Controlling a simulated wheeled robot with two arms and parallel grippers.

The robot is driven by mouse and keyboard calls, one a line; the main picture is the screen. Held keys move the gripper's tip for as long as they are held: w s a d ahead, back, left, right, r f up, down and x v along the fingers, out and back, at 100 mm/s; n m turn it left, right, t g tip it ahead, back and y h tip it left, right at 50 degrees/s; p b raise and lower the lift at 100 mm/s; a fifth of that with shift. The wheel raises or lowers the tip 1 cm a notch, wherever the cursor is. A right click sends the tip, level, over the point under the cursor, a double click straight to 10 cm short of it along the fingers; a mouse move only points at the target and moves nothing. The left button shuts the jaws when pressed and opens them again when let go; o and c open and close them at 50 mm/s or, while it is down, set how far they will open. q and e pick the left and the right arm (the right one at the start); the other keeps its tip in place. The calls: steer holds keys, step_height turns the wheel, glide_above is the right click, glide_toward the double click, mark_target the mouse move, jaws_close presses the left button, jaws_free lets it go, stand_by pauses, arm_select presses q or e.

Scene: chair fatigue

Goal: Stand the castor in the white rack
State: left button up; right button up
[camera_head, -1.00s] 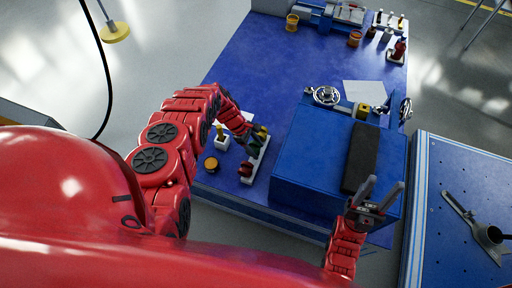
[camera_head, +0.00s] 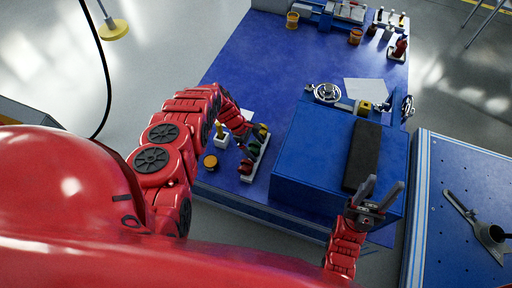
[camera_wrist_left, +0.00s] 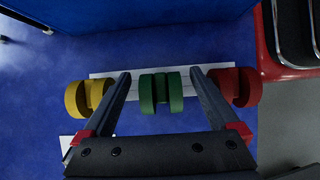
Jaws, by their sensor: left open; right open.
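The white rack (camera_head: 248,179) lies near the front edge of the blue table. A red castor (camera_head: 245,167), a green castor (camera_head: 254,149) and a yellow castor (camera_head: 262,131) are in a row along it. In the left wrist view the green castor (camera_wrist_left: 160,92) is at the rack's middle (camera_wrist_left: 131,84), with yellow (camera_wrist_left: 77,99) left and red (camera_wrist_left: 248,87) right. My left gripper (camera_head: 247,137) is open over the rack, its fingers on either side of the green castor with gaps. My right gripper (camera_head: 385,184) is open and empty by the blue box.
A large blue box (camera_head: 300,175) with a dark pad (camera_head: 362,155) stands right of the rack. A small white block with a yellow-topped item (camera_head: 221,138) and an orange cup (camera_head: 210,162) stand left of it. The table's middle (camera_head: 260,70) is clear.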

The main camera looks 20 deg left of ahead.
arm_select(q)
steer(key=v, duration=1.7)
steer(key=shift+r+b, duration=0.15)
steer(key=shift+b, duration=0.25)
steer(key=shift+a, duration=0.15)
